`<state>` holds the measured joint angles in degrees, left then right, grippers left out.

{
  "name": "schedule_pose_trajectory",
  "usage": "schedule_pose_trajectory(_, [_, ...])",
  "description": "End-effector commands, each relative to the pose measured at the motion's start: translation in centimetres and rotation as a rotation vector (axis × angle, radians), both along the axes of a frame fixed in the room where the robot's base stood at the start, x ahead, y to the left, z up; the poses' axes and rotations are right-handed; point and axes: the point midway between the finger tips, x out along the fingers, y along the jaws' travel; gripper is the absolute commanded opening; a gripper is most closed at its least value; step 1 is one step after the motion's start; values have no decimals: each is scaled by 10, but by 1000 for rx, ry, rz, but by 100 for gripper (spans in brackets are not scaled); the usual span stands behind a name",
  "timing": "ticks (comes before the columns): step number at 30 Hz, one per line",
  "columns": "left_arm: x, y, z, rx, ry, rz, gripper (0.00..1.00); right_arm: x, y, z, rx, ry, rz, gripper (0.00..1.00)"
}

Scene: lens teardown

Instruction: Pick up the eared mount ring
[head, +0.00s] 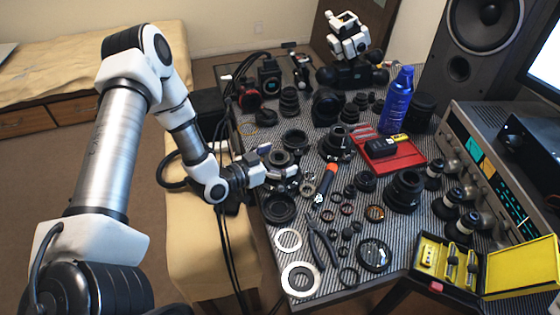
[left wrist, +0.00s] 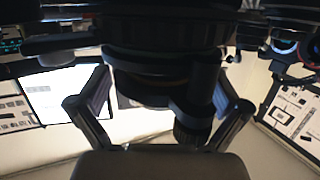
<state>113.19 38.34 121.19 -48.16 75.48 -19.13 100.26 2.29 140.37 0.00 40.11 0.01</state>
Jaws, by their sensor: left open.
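My left gripper (head: 276,166) reaches in from the left over the near left part of the striped table. Its jaws are open around a dark round lens part (head: 279,158), which looks like the eared mount ring, though its ears cannot be made out clearly. In the left wrist view the two fingers of my left gripper (left wrist: 160,112) stand apart on either side of dark stacked round parts (left wrist: 150,68), with gaps visible. Whether a finger touches them I cannot tell. My right gripper is not in view.
Several lens rings and barrels crowd the table (head: 262,215). An orange-handled tool (head: 327,180) lies just right of the gripper, and pliers (head: 322,243) lie nearer. A red tray (head: 395,163), blue spray can (head: 397,100) and yellow case (head: 430,258) stand to the right.

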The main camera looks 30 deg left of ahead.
Motion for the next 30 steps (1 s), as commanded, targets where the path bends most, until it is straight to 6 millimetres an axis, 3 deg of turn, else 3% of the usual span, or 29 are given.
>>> schedule_pose_trajectory(4, [0,0,0,-1,0,1,100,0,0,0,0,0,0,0])
schedule_pose_trajectory(5, [0,0,0,-1,0,1,93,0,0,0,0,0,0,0])
schedule_pose_trajectory(9, [0,0,0,-1,0,1,46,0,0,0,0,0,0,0])
schedule_pose_trajectory(22, [0,1,3,0,-1,2,45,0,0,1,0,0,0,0])
schedule_pose_trajectory(30, [0,1,32,-2,-2,3,45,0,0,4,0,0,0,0])
